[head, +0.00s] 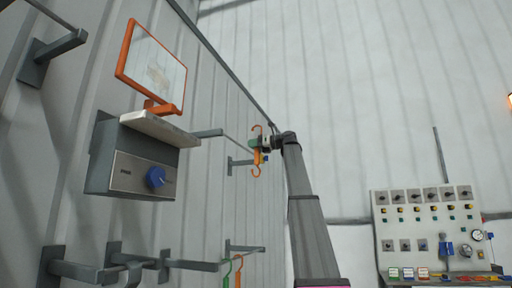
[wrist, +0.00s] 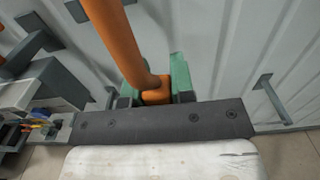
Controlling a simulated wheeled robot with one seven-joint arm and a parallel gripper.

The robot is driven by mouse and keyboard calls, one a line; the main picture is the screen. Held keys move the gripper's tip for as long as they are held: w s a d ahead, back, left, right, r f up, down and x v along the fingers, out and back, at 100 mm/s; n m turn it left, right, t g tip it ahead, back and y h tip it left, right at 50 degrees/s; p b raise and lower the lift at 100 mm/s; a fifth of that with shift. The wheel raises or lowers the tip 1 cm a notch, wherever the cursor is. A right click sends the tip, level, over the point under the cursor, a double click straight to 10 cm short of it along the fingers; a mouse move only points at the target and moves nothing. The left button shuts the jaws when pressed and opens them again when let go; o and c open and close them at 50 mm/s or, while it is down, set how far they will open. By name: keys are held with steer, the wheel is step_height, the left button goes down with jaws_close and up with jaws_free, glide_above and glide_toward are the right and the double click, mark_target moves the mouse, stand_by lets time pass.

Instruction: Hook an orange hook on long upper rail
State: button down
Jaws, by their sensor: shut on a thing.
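An orange hook (head: 257,158) is held upright by my gripper (head: 262,143) in the head view, with one curl above the grip and one below. In the wrist view the hook's thick shaft (wrist: 118,42) runs up from between the greenish fingertips of my gripper (wrist: 156,94), which are shut on it. The long upper rail (head: 236,146) is a thin bar along the left wall, passing behind the control box to a far bracket. The hook appears close to the rail's far part; I cannot tell whether they touch. The hook's upper curl is outside the wrist view.
A grey control box (head: 139,174) with a blue knob and an orange-framed panel (head: 152,66) stands out from the left wall. Below, a green hook (head: 226,272) and another orange hook (head: 238,272) hang from a lower rail. A switch panel (head: 422,232) stands at right.

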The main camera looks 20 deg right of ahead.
steer(key=f+x, duration=0.3)
steer(key=x, duration=1.1)
steer(key=shift+a+f, duration=0.2)
steer(key=shift+f, duration=0.1)
stand_by(1.0)
steer(key=shift+w, duration=0.1)
steer(key=c, duration=0.9)
jaws_free()
steer(key=shift+d, duration=0.1)
steer(key=v, duration=1)
steer(key=shift+s+d, duration=0.25)
